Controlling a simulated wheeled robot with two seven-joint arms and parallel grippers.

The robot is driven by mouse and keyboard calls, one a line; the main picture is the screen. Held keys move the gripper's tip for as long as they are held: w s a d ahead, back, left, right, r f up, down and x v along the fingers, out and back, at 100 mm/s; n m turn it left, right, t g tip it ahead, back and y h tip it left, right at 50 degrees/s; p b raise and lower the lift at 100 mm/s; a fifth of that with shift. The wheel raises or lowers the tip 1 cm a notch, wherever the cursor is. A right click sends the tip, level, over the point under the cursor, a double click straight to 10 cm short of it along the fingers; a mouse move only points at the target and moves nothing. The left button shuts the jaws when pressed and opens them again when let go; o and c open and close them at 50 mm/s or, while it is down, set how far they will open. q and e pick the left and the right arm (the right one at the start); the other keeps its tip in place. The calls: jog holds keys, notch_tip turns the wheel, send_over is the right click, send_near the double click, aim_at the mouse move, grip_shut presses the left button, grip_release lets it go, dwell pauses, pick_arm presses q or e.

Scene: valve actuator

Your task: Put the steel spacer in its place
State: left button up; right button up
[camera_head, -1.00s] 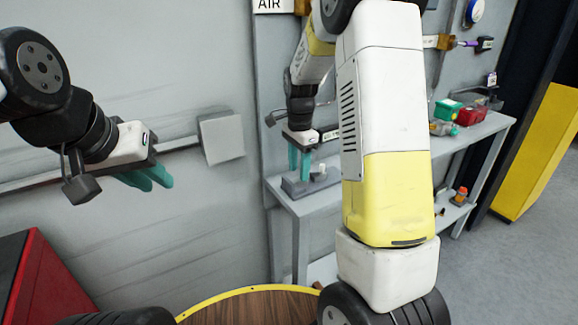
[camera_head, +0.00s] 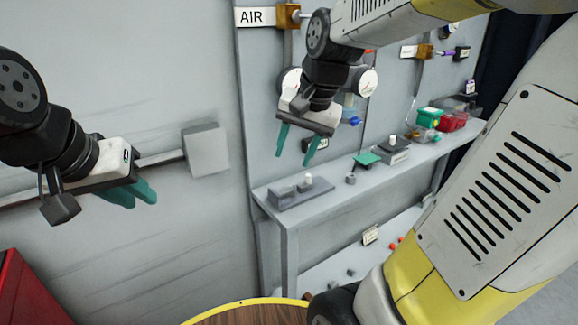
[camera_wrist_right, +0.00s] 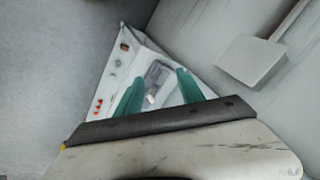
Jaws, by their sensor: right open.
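My right gripper (camera_head: 294,159) is open and empty, above the left end of the grey bench; its teal fingers point down. Below it on the bench lies a grey fixture block (camera_head: 290,197) with a small pale cylinder (camera_head: 308,181) at its right part. In the right wrist view the block (camera_wrist_right: 158,72) shows between the open fingers, apart from them. A small grey round part (camera_head: 351,179) stands on the bench right of the block. I cannot tell for certain which part is the steel spacer. My left gripper (camera_head: 144,204) hangs far left, away from the bench; its finger gap is unclear.
Farther right on the bench are a green plate (camera_head: 367,158), a grey box (camera_head: 395,153), and green (camera_head: 429,117) and red (camera_head: 453,121) bins. A panel with gauges (camera_head: 366,81) rises behind. A lower shelf holds small parts. A round wooden table (camera_head: 250,314) is in front.

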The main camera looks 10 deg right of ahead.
jog(key=s+a+n+t, duration=0.1)
jog(key=s+n+t, duration=0.1)
jog(key=s+n, duration=0.3)
jog(key=shift+s+r+n+t, duration=0.3)
jog(key=shift+s+n, duration=0.1)
jog(key=shift+s, duration=1.9)
